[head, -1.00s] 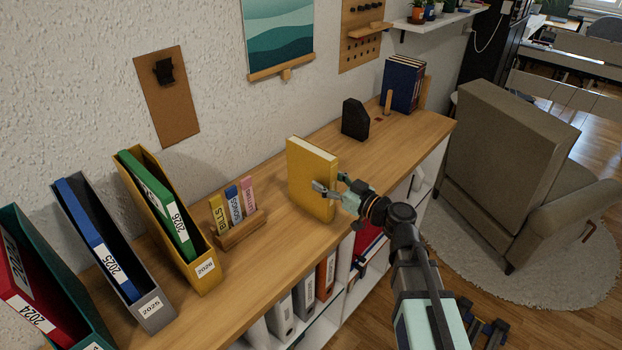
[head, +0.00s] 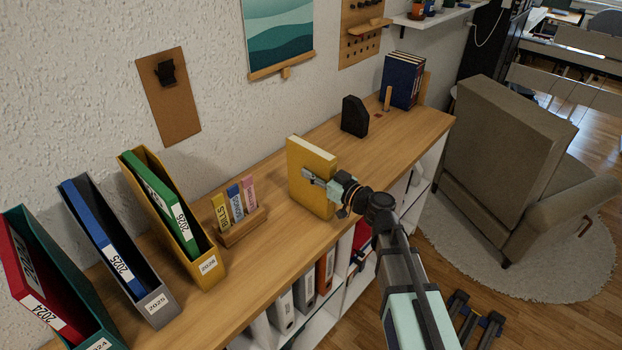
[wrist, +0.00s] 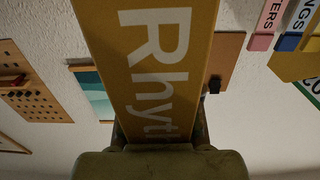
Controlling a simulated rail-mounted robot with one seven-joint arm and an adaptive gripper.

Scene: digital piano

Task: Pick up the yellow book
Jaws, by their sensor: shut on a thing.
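The yellow book (head: 307,160) is upright near the front middle of the wooden cabinet top. Its spine, with white letters starting "Rhyt", fills the middle of the wrist view (wrist: 150,70). My gripper (head: 313,179) is shut on the book, its fingers reaching along both sides from the spine. In the wrist view the gripper (wrist: 158,133) sits at the lower end of the visible spine. I cannot tell whether the book's bottom touches the cabinet top.
A small wooden holder (head: 242,228) with labelled upright pieces stands left of the book. Several file boxes stand farther left. A black bookend (head: 354,116) and blue books (head: 402,80) stand to the right. The cabinet top (head: 385,145) is bare between book and bookend.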

